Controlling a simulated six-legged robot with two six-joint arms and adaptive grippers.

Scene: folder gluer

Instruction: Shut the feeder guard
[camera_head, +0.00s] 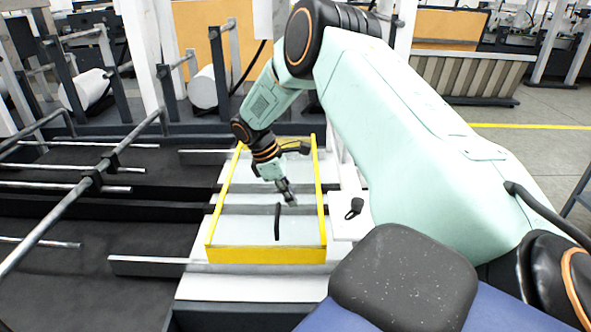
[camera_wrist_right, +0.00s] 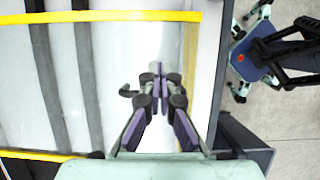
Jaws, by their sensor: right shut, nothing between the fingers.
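The feeder guard (camera_head: 266,255) is a yellow frame around a clear panel over the pale feeder bed. A dark upright bar (camera_head: 277,222), which looks like its handle, stands near the front. In the right wrist view, yellow rails of the guard (camera_wrist_right: 110,17) run along the top and lower left. My right gripper (camera_head: 288,196) is shut and empty, pointing down within the frame's outline, behind the dark bar. In the right wrist view its fingers (camera_wrist_right: 160,88) are together beside a small dark hooked piece (camera_wrist_right: 128,92). I cannot tell whether they touch the guard. My left gripper is not in view.
Dark feeder beds with metal rods (camera_head: 75,188) lie to the left. A white plate with a black knob (camera_head: 354,208) is right of the guard. White rolls (camera_head: 208,88) and posts stand behind. Open floor (camera_head: 530,130) lies to the right.

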